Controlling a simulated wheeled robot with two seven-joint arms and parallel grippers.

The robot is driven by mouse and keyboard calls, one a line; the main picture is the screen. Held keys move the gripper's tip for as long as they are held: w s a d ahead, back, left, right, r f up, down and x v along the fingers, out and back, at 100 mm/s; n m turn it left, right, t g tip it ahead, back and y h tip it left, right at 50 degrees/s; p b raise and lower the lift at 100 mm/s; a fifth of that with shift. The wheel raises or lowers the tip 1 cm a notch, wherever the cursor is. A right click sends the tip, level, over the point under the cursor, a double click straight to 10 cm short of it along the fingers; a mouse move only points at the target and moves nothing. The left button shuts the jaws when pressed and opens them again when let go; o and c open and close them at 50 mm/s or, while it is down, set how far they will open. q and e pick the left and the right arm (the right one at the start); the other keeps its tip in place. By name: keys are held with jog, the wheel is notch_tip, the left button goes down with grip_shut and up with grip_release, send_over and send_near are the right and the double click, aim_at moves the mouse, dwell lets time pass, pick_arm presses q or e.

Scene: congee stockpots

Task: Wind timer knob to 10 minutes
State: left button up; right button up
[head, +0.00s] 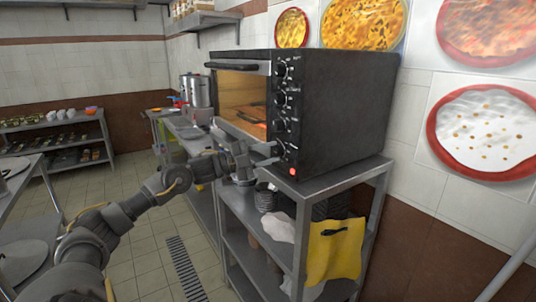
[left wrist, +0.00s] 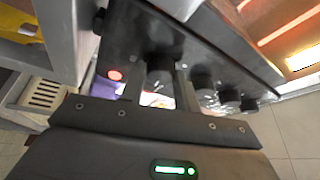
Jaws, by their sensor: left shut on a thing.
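A black countertop oven (head: 335,110) has a column of dark knobs on its front panel, with a red light (head: 292,171) below them. My left gripper (head: 272,155) reaches the lowest knob (head: 279,148), which I take to be the timer knob. In the left wrist view my left gripper (left wrist: 160,72) has its two fingers on either side of that knob (left wrist: 161,55), shut on it. The knob's markings are too small or hidden to read, so its setting cannot be told. My right gripper is not in view.
The oven stands on a metal shelf rack (head: 335,181) with stacked dark dishes and a yellow cloth (head: 334,250). The other knobs (left wrist: 203,79) sit close beside the held one. A stockpot (head: 196,90) stands on a counter behind. The tiled floor at left is clear.

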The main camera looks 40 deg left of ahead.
pick_arm(q)
jog(key=o, duration=1)
jog(key=shift+c, duration=0.2)
jog(key=shift+s+a+f, duration=0.15)
jog(key=shift+a+f, duration=0.05)
jog(key=b+v, duration=0.5)
jog(key=v, duration=0.5)
jog(key=shift+r, duration=0.15)
jog(key=shift+s, duration=0.15)
